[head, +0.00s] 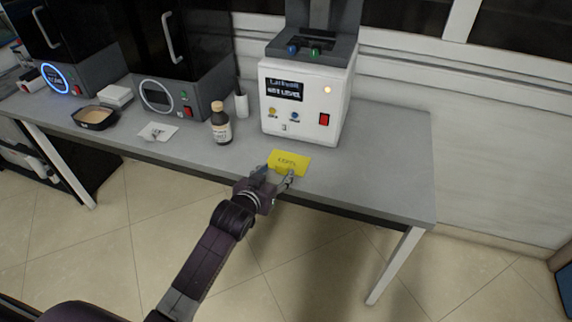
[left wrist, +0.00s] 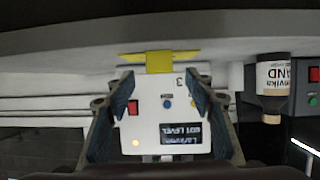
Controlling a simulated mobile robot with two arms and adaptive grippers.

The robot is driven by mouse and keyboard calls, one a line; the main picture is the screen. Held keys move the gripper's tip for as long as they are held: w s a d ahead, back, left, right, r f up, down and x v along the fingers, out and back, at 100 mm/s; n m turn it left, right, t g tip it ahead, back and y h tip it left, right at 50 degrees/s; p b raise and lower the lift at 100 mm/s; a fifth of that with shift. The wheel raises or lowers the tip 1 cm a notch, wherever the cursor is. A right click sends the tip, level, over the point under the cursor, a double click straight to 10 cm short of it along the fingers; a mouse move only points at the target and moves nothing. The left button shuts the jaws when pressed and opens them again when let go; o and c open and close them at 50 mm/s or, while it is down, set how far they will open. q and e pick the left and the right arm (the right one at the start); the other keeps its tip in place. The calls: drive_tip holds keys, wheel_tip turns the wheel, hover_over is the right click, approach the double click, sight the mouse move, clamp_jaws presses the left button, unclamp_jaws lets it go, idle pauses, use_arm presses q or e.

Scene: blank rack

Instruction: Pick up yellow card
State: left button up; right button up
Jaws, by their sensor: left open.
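The yellow card (head: 289,160) with dark print lies near the front edge of the grey table, in front of the white machine. My left gripper (head: 275,174) is open at the card's near edge, its fingers spread. In the left wrist view, which looks upside down, the yellow card (left wrist: 158,62) shows beyond and between the two fingertips of my left gripper (left wrist: 160,88). Nothing is held between the fingers. I cannot tell whether a finger touches the card. My right gripper is not in view.
The white machine (head: 300,108) stands behind the card. A brown bottle (head: 221,124) stands to the left, with a small white paper (head: 158,132) and a black tray (head: 93,118) farther left. The table (head: 385,165) is clear to the right.

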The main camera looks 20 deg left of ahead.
sight(281, 167)
use_arm(q)
drive_tip(key=shift+x, duration=2.45)
drive_tip(key=shift+c, duration=0.3)
drive_tip(key=c, duration=1)
